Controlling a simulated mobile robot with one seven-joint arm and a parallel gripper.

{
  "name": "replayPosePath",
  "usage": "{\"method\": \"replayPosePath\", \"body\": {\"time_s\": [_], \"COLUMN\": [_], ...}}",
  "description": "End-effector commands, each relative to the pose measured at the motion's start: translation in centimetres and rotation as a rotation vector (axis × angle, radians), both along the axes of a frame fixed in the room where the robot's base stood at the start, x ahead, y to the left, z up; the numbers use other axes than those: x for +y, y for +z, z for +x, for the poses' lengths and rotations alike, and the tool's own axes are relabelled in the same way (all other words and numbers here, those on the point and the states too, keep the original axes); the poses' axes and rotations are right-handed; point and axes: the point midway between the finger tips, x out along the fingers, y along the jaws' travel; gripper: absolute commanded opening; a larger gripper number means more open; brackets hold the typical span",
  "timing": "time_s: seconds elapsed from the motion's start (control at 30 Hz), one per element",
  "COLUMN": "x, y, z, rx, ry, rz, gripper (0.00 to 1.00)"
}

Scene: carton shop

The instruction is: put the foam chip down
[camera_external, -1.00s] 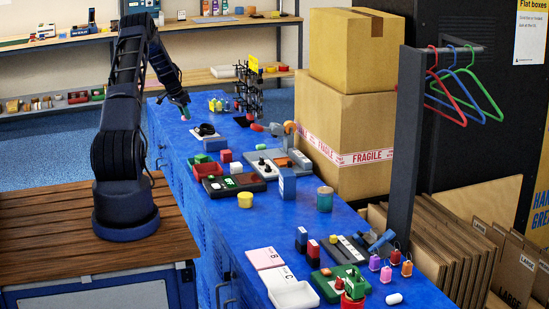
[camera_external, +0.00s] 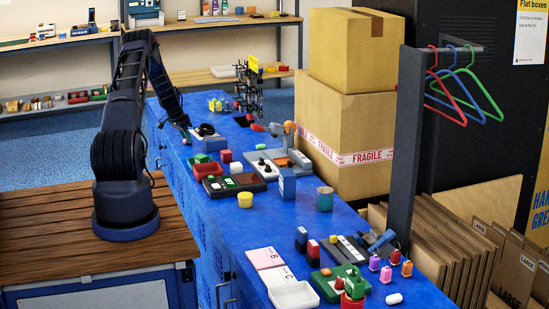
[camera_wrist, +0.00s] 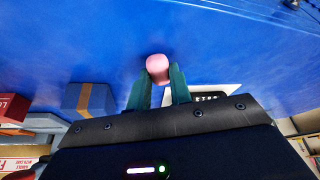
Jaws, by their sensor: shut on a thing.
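The foam chip (camera_wrist: 158,68) is a small pink rounded piece. It shows in the wrist view at the tips of my gripper (camera_wrist: 158,86), between the two green fingers. My gripper is shut on it. Beneath the chip is the blue bench top (camera_wrist: 230,40); I cannot tell whether the chip touches it.
In the wrist view a blue block with an orange stripe (camera_wrist: 74,98) lies to the left, and a white card with dark lettering (camera_wrist: 228,92) is partly hidden at right. In the external view a black ring-shaped thing (camera_external: 206,130) and a red tray (camera_external: 207,170) stand close to my gripper.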

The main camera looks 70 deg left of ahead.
Motion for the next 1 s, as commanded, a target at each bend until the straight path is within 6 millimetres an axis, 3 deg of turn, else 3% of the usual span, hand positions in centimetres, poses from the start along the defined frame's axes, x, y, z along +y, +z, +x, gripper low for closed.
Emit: {"method": "replayPosePath", "body": {"time_s": [0.23,0.27,0.37,0.77,1.0], "x": [0.0,0.0,0.0,0.0,-0.5], "y": [-0.3,-0.3,-0.3,0.3,3.6], "z": [0.0,0.0,0.0,-0.1,-1.4], "rx": [0.001,0.001,0.001,0.001,0.000], "ry": [0.000,0.000,0.000,0.000,0.000], "rz": [-0.001,-0.001,0.000,0.000,0.000], "gripper": [0.00,0.23,0.42,0.42,0.42]}}
